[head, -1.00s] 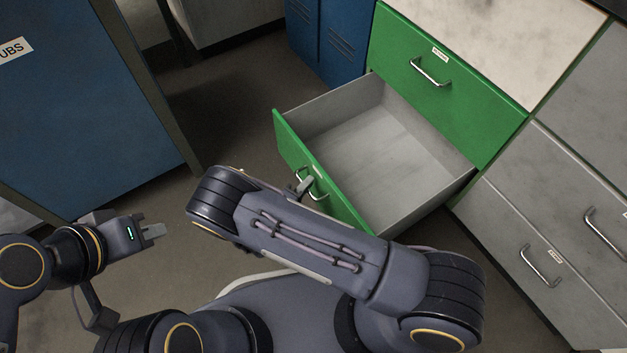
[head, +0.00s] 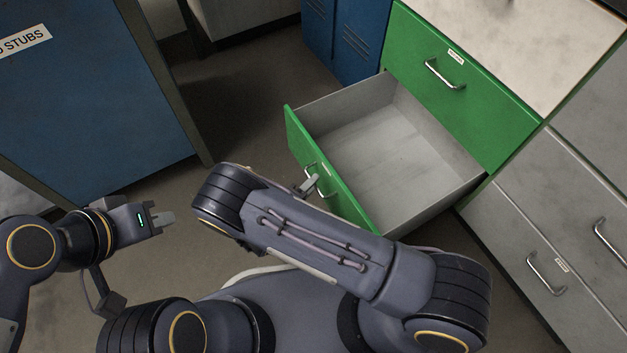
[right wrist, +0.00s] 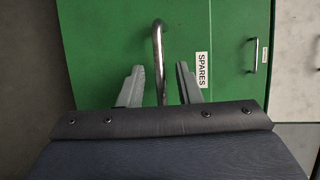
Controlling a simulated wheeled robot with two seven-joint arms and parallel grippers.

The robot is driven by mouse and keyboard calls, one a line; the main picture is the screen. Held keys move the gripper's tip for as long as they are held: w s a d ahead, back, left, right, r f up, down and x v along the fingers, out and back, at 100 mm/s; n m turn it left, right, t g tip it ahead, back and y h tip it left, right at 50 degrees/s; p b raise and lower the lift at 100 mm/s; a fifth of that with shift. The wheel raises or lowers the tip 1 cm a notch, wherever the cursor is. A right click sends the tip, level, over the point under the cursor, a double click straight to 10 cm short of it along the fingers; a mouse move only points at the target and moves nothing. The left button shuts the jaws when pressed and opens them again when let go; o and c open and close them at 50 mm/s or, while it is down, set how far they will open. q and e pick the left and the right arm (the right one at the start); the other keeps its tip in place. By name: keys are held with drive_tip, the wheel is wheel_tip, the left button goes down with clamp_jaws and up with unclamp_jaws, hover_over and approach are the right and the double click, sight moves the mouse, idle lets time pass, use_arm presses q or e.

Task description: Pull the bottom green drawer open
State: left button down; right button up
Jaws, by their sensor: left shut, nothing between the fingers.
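The bottom green drawer (head: 345,202) stands well open, showing its empty grey inside. Its metal handle (head: 324,186) is on the green front, partly hidden by my right arm. In the right wrist view the handle (right wrist: 158,50) passes between the two fingers of my right gripper (right wrist: 160,84). Those fingers are apart, with a gap on each side of the bar. A "SPARES" label (right wrist: 202,70) is beside it. In the head view only a bit of my right gripper (head: 308,185) shows at the handle. My left gripper (head: 163,221) is shut and empty, away to the left.
The upper green drawer (head: 465,85) is shut, under a pale worktop (head: 520,40). Grey drawers (head: 535,245) stand at right, blue lockers (head: 345,40) behind, and a large blue cabinet (head: 85,110) at left. Some floor (head: 250,130) is bare between them.

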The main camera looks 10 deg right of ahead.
drive_tip(key=p+v, duration=0.1)
drive_tip(key=v, duration=0.5)
idle(0.5)
